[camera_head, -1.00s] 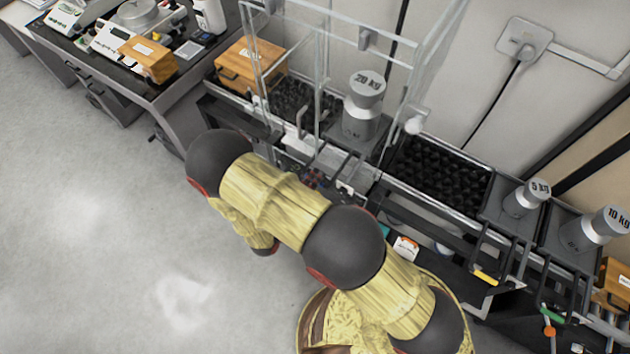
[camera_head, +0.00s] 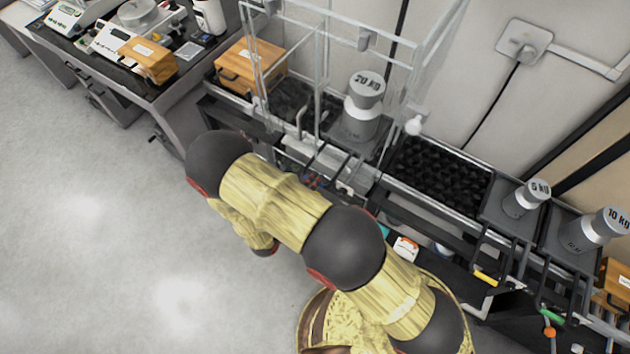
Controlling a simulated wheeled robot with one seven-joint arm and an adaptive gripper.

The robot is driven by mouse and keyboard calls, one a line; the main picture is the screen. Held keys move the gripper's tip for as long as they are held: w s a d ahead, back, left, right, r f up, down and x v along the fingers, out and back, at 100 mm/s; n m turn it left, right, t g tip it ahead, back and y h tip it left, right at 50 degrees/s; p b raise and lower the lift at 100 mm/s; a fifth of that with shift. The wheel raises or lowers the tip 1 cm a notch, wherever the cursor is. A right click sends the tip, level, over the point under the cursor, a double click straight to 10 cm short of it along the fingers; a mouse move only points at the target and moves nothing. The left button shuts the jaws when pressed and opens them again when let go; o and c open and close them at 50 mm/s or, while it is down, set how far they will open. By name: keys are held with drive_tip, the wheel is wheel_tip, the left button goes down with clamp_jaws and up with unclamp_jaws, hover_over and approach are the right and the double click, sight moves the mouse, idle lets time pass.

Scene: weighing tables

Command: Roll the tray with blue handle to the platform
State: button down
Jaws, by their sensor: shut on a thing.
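A dark tray (camera_head: 334,133) carries a grey 20 kg weight (camera_head: 363,108), upright, at the right side of a clear-walled frame (camera_head: 322,60). My arm covers much of the area in front of it. A small dark part of my gripper (camera_head: 312,181) shows just behind my arm, at the front of this tray; its fingertips are mostly hidden. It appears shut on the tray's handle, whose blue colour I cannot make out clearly. The platform (camera_head: 290,98) appears as the dark surface inside the frame, left of the tray.
A dark roller bed (camera_head: 440,175) lies right of the tray. Further right are a 5 kg weight (camera_head: 527,198) and a 10 kg weight (camera_head: 595,230) on trays, with yellow (camera_head: 485,278) and green (camera_head: 550,315) handles. A wooden box (camera_head: 250,65) stands behind left. The floor at left is clear.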

sight(303, 175)
idle(0.3)
drive_tip(key=w+a, duration=0.1)
drive_tip(key=a, duration=0.1)
drive_tip(key=w+a, duration=0.2)
drive_tip(key=c, duration=2)
unclamp_jaws()
drive_tip(key=shift+o, duration=0.2)
drive_tip(key=shift+d, duration=0.1)
drive_tip(key=v, duration=1.2)
drive_tip(key=shift+f, duration=0.15)
